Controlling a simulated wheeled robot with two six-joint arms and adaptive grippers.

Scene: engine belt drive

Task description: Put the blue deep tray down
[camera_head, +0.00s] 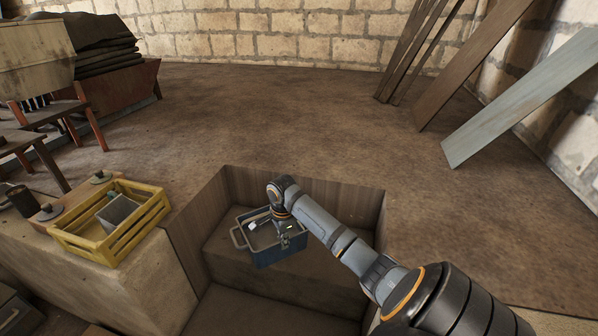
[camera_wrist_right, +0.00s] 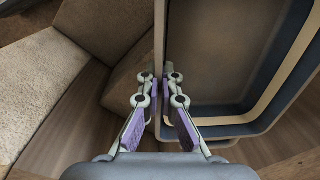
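The blue deep tray (camera_head: 275,256) is over a step inside the sunken wooden-walled pit in the head view. My right gripper (camera_head: 286,240) is at the tray's right side. In the right wrist view, its two fingers (camera_wrist_right: 161,92) stand on either side of the tray's wall, closed on it. The tray's inside (camera_wrist_right: 215,60) fills the right of that view. I cannot tell whether the tray's base touches the step. My left gripper is not in view.
A yellow slatted crate (camera_head: 147,222) holding a grey container (camera_head: 117,213) stands on a stone block at the left. Planks (camera_head: 520,98) lean on the back right wall. The brown floor (camera_head: 290,110) beyond the pit is clear.

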